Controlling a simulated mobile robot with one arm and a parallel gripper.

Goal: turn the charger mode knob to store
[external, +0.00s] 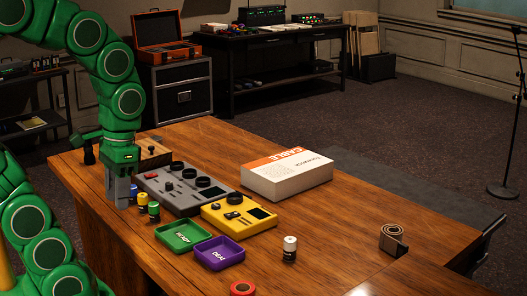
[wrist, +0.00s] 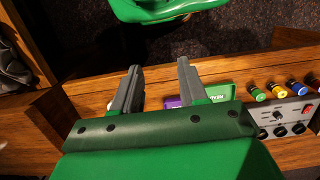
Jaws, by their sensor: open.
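My gripper (external: 121,203) points down at the left edge of the desk, beside the left end of a grey control box (external: 178,204). In the wrist view its two fingers (wrist: 159,66) are apart with nothing between them. The grey box carries several black knobs (external: 203,182) and a dark panel; a grey panel with knobs (wrist: 281,131) also shows at the right of the wrist view. A yellow box (external: 225,222) with a dark screen (external: 258,213) and black knobs (external: 234,198) sits in front of it. I cannot read the labels, so which box is the charger and the mode knob's setting are unclear.
A green tray (external: 181,249) and a purple tray (external: 203,260) lie at the front. Small colored cylinders (external: 154,212) stand near my gripper. A white cable box (external: 290,188), white-capped cylinder (external: 290,250) and red tape roll (external: 242,288) are also on the desk.

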